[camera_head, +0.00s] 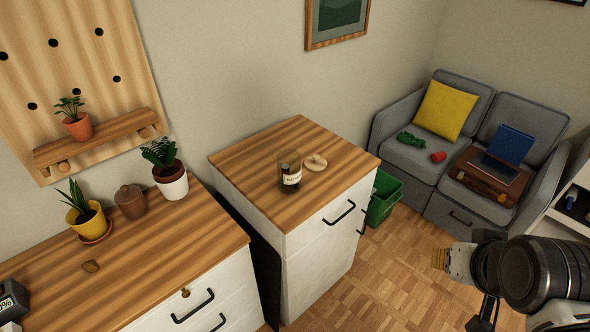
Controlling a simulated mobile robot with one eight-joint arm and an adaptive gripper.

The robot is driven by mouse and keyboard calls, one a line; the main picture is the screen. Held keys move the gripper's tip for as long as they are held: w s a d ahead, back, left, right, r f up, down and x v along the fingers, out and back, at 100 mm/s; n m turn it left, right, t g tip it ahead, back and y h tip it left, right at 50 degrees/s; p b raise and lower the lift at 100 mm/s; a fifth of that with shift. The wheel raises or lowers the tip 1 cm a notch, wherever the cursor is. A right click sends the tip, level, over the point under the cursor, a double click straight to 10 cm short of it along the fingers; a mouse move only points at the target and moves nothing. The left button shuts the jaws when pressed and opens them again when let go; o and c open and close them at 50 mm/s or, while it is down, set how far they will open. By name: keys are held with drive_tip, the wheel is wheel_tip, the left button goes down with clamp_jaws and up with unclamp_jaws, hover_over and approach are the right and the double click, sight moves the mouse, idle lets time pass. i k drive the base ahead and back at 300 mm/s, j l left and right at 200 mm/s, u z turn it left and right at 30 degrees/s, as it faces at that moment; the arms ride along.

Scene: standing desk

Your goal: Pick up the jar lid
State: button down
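A round, pale wooden lid with a small knob (315,162) lies on the wooden top of the white cabinet (240,158), just right of a glass jar (289,172). The jar is clear, with a dark, labelled lower part, and stands upright with no lid on it. My gripper (454,262) is at the lower right, in front of the cabinet and well apart from the lid. Only part of it shows, with a pale tip pointing left, and I cannot tell how far its fingers are apart.
A green bin (383,200) stands beside the white cabinet. A grey sofa (405,158) is behind. Wooden floor (385,275) lies clear in front.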

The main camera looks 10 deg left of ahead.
sight(315, 163)
drive_tip(key=i+l+u, duration=0.4)
drive_tip(key=i, duration=0.15)
drive_tip(key=i+l+u, duration=0.8)
drive_tip(key=i+l, duration=0.25)
drive_tip(key=j+u, duration=0.05)
